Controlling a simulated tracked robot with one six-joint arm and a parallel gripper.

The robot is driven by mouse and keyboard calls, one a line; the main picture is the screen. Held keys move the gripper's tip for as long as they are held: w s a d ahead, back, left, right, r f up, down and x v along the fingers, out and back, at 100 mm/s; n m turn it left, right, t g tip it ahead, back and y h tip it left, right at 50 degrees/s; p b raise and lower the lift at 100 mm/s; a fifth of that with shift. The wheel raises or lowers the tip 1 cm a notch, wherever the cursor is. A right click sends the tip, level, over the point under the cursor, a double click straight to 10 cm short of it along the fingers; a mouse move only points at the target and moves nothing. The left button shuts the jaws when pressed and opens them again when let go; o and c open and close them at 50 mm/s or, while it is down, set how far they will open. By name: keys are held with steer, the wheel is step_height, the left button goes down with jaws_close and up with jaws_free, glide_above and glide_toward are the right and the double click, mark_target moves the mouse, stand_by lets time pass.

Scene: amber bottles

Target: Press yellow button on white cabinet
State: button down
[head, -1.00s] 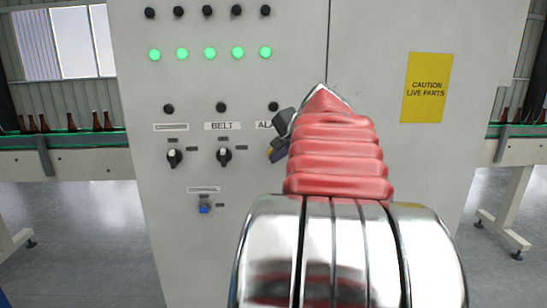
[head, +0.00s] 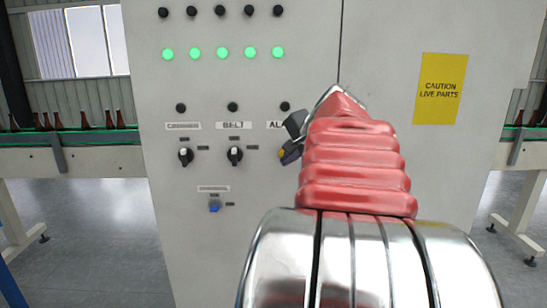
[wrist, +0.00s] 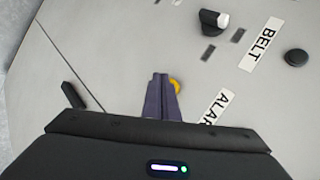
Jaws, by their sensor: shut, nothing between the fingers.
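The yellow button (wrist: 175,86) is on the white cabinet (head: 385,200), below the partly covered "ALA..." label. In the wrist view my gripper (wrist: 160,80) is shut and empty, its dark fingertips pointing at the cabinet face. The tips overlap the left part of the button, so only its right edge shows. I cannot tell whether they touch it. In the head view a sliver of the button (head: 283,153) shows beside the dark gripper parts (head: 294,149). My red-sleeved arm hides the area to the right.
Black knobs sit left of the button, including one under the "BELT" label (head: 234,125). A blue button (head: 214,207) is lower left, and green lamps (head: 222,53) are above. A yellow caution sign (head: 441,89) is at right. Conveyors with amber bottles (head: 85,119) flank the cabinet.

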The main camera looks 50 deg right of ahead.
steer(key=s+a, duration=0.3)
steer(key=shift+s+a, duration=0.15)
steer(key=shift+a, duration=0.25)
stand_by(0.4)
stand_by(0.6)
